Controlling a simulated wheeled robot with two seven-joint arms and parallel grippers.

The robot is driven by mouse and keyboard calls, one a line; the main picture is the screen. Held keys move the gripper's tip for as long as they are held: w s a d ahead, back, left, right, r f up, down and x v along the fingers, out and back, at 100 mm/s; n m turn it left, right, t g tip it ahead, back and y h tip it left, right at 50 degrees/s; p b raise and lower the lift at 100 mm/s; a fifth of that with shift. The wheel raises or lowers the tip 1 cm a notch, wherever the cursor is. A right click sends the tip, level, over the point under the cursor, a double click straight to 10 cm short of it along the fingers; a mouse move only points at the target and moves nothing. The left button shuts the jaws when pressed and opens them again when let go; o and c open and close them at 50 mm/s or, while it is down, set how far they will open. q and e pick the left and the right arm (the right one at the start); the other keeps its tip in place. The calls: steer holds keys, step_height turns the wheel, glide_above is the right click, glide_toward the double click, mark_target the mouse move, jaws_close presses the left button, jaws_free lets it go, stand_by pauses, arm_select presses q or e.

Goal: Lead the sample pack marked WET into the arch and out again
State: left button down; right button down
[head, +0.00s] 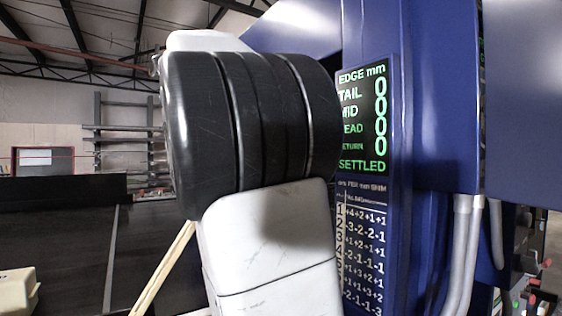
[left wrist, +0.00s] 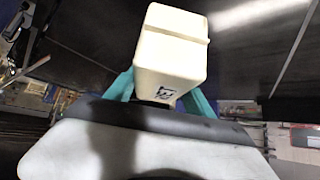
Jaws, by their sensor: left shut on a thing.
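In the left wrist view a cream box-shaped pack (left wrist: 172,50) sits between the teal fingers of my left gripper (left wrist: 160,92), which is shut on it. Dark lettering shows on its near end, but it is too small and skewed to read surely. In the head view the blue arch (head: 370,35) stands at centre right. Its opening is mostly hidden by a black and white arm link of mine. A cream block (head: 15,290) shows at the lower left edge; I cannot tell whether it is the held pack. My right gripper is in neither view.
The arch's display (head: 362,120) reads EDGE mm, with zeros in its rows, and SETTLED. A numbered table (head: 362,245) is below it. A dark conveyor surface (head: 60,240) spreads at the left, with a pale rod (head: 163,270) near my arm. Grey pipes (head: 462,250) run beside the arch.

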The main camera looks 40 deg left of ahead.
arm_select(q)
steer(key=s+a, duration=0.2)
steer(key=s, duration=0.5)
stand_by(0.3)
stand_by(0.3)
